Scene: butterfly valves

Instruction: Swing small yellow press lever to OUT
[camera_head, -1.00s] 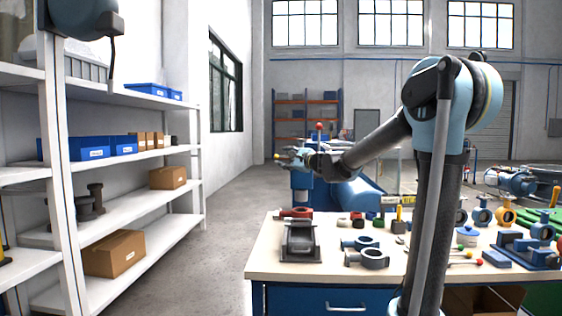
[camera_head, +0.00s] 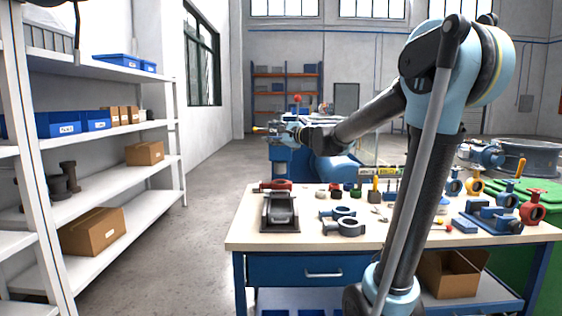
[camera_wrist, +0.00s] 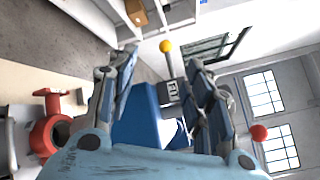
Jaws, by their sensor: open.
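The yellow-knobbed lever (camera_wrist: 166,46) shows in the wrist view, its yellow ball at the tip of a short grey stem. The stem rises from a dark block with a white label, partly cut off. My gripper (camera_wrist: 163,62) is open, with one finger on each side of the stem; contact cannot be told. In the head view the yellow tip (camera_head: 259,130) pokes out left of my gripper (camera_head: 275,130), at the blue press (camera_head: 282,160) behind the table. My gripper hides much of the press head. No OUT marking is readable.
A red ball knob (camera_wrist: 259,132) stands close beside my right finger in the wrist view. The table (camera_head: 310,240) bears several valve parts, including a red valve body (camera_wrist: 50,130). White shelves (camera_head: 100,205) line the left wall. The floor between shelves and table is clear.

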